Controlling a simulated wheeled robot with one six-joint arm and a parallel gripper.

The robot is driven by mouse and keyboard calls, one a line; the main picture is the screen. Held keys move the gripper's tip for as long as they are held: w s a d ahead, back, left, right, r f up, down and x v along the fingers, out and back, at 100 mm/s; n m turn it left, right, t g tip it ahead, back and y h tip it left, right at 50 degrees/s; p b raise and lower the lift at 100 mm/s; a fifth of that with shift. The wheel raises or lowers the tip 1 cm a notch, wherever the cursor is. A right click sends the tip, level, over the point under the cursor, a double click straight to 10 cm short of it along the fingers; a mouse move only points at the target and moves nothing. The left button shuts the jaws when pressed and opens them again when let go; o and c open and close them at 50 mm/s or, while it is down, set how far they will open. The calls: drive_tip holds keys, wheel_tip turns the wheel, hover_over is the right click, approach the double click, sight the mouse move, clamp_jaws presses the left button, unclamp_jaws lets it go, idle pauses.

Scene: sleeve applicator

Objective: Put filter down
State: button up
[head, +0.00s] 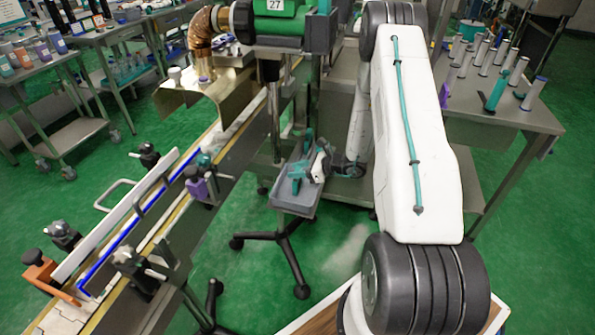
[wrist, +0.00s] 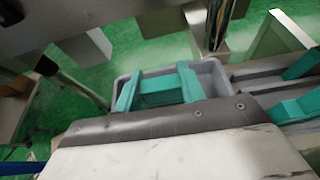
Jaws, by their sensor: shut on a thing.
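My gripper (head: 299,168) is at the end of my white arm, low over a small grey tray (head: 291,205) on a wheeled stand. In the wrist view, two teal fingers (wrist: 158,88) stand over a grey tray (wrist: 214,73). A teal piece lies across between them; I take it to be the filter (wrist: 160,98), held by the gripper. Its lower part is hidden behind the gripper's grey and white body. I cannot tell whether it touches the tray floor.
A conveyor with blue-edged guide rails (head: 140,222) runs along the left. A machine with a green box (head: 276,8) stands behind the tray. Green floor is open around the stand.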

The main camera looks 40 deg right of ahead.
drive_tip(key=shift+f, duration=0.2)
drive_tip(key=o, duration=1.2)
drive_tip(key=shift+f, duration=0.15)
drive_tip(key=shift+r, duration=0.2)
drive_tip(key=v, duration=1.2)
drive_tip(key=shift+f, duration=0.1)
